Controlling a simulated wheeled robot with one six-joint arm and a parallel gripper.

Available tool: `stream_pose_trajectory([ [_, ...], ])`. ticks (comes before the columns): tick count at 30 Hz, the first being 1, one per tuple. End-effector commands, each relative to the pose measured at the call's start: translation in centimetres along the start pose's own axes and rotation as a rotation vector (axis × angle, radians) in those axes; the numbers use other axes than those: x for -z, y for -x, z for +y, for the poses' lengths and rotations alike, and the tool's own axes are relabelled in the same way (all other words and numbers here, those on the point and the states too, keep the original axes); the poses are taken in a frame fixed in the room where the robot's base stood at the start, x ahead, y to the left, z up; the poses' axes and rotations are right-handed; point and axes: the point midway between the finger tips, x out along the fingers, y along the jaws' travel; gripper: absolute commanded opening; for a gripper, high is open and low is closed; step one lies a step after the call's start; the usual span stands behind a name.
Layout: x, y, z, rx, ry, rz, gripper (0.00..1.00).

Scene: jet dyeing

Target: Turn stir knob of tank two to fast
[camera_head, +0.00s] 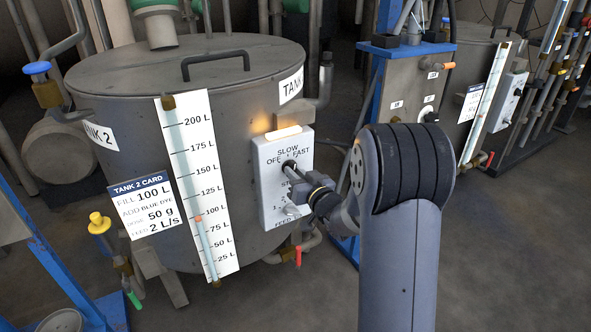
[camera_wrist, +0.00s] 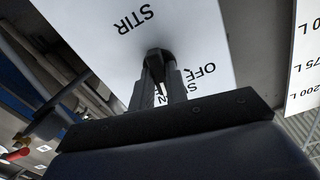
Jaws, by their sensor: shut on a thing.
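Tank two (camera_head: 240,110) is a grey lidded tank at left in the head view, labelled TANK 2. Its white control panel (camera_head: 268,190) has markings OFF, SLOW and FAST around the stir knob (camera_head: 288,165), and a lower feed knob (camera_head: 291,210). My gripper (camera_head: 296,172) reaches the panel from the right and is shut on the stir knob. In the wrist view, the two fingers (camera_wrist: 162,80) hold the dark stir knob (camera_wrist: 157,53) from both sides, with STIR and OFF upside down around it. The knob's pointing direction is hidden by the fingers.
A lit amber lamp (camera_head: 283,133) sits atop the panel. A level gauge (camera_head: 199,185) has its red marker near 100 L. A tank card (camera_head: 146,205) hangs left of it. A blue-framed station (camera_head: 405,85) and another tank (camera_head: 465,70) stand at right. Pipes and valves run below.

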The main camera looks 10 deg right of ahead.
Motion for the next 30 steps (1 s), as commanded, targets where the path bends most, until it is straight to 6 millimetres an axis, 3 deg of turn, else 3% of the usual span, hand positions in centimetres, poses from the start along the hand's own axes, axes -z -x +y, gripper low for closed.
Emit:
stream_pose_trajectory([
  [15, 0.12, 0.02, 0.03, -0.001, -0.461, -0.001, 0.00],
  [30, -0.02, 0.02, 0.06, 0.000, -0.681, -0.001, 0.00],
])
